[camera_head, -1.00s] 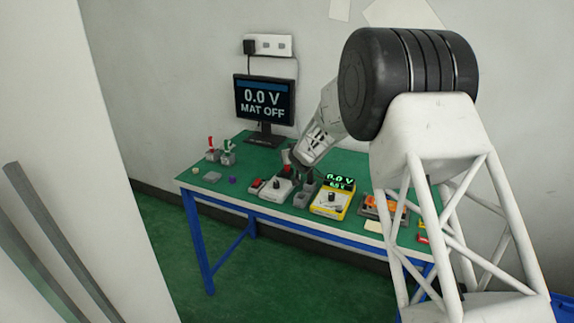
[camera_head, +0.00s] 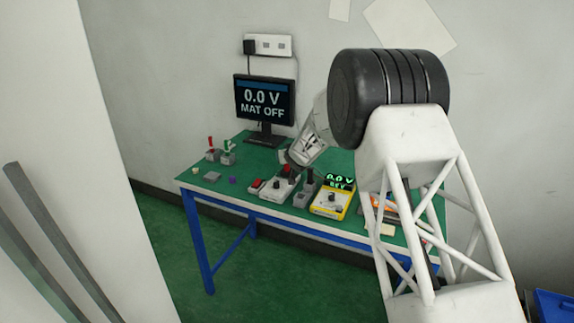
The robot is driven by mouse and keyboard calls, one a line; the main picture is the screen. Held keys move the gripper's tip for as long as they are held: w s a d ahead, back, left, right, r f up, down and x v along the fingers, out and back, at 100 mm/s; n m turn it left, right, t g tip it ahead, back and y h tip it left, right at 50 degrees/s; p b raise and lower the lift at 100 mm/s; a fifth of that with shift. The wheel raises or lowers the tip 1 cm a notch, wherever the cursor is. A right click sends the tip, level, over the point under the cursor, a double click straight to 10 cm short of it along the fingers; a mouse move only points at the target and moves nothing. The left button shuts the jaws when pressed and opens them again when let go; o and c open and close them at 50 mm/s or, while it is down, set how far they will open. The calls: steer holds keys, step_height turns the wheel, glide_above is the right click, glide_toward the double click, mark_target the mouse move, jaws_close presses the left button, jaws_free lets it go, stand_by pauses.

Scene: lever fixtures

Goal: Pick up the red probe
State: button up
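A thin red probe (camera_head: 211,143) stands upright in a small grey holder (camera_head: 212,155) at the back left of the green-topped table (camera_head: 255,152). A similar green probe (camera_head: 227,146) stands in its own holder just to its right. My gripper (camera_head: 291,160) is low over the middle of the table, to the right of both probes and apart from them, above a white box with a red part. It is small and dark here, so its fingers cannot be made out.
A monitor (camera_head: 264,102) reading 0.0 V, MAT OFF stands behind the probes. A grey lever fixture (camera_head: 306,192) and a yellow meter (camera_head: 331,204) are near the front edge. A purple piece (camera_head: 233,181) lies in front of the probes. The table between probes and monitor looks clear.

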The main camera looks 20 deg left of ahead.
jaws_close()
steer(key=shift+r, duration=0.2)
stand_by(0.3)
steer(key=r, duration=0.3)
steer(key=shift+s+d+r, duration=0.1)
steer(key=shift+s+d, duration=0.05)
steer(key=shift+s, duration=0.1)
steer(key=s+d+r, duration=0.1)
steer(key=s+d, duration=0.7)
steer(key=s, duration=0.4)
steer(key=shift+s+d+r, duration=0.2)
steer(key=shift+s+d, duration=0.15)
stand_by(0.5)
